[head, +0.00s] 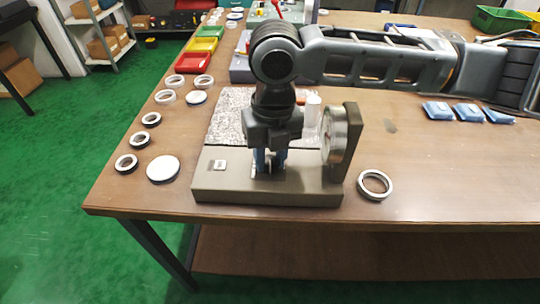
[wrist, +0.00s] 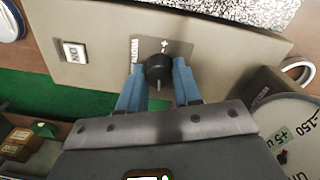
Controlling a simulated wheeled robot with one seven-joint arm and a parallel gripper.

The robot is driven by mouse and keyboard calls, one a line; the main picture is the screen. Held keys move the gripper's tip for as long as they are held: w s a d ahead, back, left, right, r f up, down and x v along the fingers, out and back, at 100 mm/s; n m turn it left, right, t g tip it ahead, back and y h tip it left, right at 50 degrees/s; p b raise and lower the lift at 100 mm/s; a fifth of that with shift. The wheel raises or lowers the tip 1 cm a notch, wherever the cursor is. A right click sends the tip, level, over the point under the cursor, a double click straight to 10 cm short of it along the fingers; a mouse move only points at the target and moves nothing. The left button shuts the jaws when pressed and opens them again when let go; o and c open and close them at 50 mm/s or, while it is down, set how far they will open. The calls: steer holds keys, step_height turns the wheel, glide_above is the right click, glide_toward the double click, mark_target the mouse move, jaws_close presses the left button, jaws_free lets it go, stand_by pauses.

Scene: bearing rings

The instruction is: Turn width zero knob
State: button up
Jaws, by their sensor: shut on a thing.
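The width zero knob (wrist: 158,70) is a round black knob with a light pointer line, on the top plate of the grey-brown gauge base (head: 225,190). A label reading "WIDTH" stands beside it in the wrist view. My gripper (wrist: 159,86) points down over the base, its two blue fingers on either side of the knob, shut on it. In the head view my gripper (head: 269,165) hides most of the knob. The round dial (head: 329,135) stands upright at the right end of the base; part of its face shows in the wrist view (wrist: 300,125).
An "ON" switch (wrist: 74,52) sits on the base, left of the knob. A speckled plate (head: 228,115) lies behind the base. Several rings and discs lie to the left, and one ring (head: 375,184) to the right. Blue packets (head: 468,113) lie farther right.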

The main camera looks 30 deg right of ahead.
mark_target(272, 159)
steer(key=shift+n, duration=0.6)
steer(key=o, duration=1)
steer(key=shift+o, duration=0.2)
steer(key=shift+r, duration=0.1)
steer(key=r, duration=0.7)
steer(key=shift+d+r, duration=0.2)
steer(key=shift+r, duration=0.1)
